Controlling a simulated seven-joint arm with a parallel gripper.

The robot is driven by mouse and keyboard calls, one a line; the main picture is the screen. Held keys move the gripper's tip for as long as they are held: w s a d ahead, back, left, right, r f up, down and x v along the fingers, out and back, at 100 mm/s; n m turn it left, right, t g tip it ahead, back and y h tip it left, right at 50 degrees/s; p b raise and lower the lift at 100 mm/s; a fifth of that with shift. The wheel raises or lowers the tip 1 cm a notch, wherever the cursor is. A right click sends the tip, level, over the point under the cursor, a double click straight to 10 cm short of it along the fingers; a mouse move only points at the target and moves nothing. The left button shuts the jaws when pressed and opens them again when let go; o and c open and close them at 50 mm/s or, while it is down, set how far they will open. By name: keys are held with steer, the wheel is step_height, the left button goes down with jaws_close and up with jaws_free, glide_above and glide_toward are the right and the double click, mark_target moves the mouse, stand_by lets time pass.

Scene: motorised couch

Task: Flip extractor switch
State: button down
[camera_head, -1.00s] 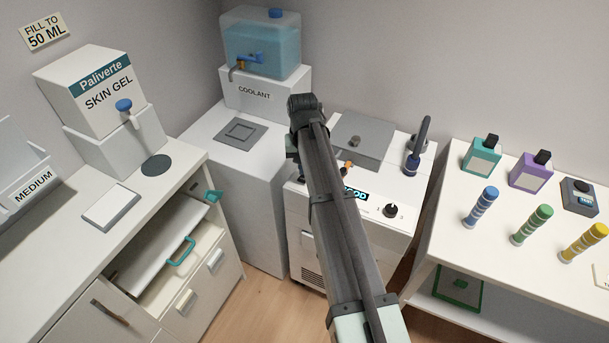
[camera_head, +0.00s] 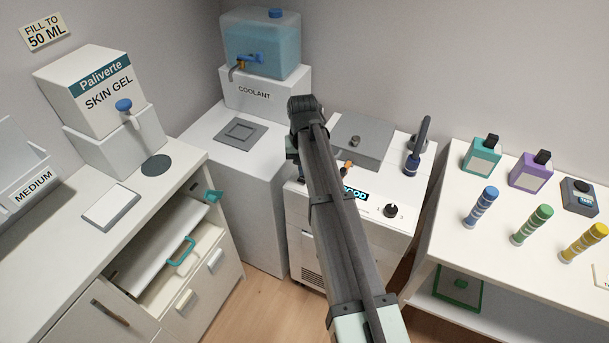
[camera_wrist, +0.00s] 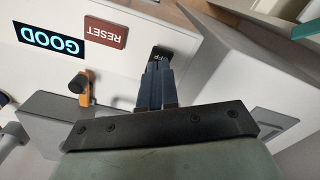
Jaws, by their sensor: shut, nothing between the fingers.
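A small black switch with white lettering (camera_wrist: 161,52) sits on the white machine's panel in the wrist view, and I take it to be the extractor switch. My gripper (camera_wrist: 156,68) is shut and empty, with its blue-grey fingertips right at the switch's near edge. I cannot tell whether they touch it. The fingers cover part of the switch, so its position is unclear. In the head view my arm hides the switch and most of the gripper. The white machine (camera_head: 375,222) stands against the back wall there.
On the panel are a red RESET button (camera_wrist: 106,31), a lit GOOD display (camera_wrist: 52,41) and an orange lever with a black knob (camera_wrist: 83,88). A black dial (camera_head: 391,210) is on the machine's front right. A coolant tank (camera_head: 262,50) stands behind left. An open drawer (camera_head: 180,250) juts out left.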

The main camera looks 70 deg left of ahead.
steer(key=shift+f, duration=1.1)
stand_by(0.7)
steer(key=shift+r, duration=0.15)
steer(key=shift+r, duration=3.35)
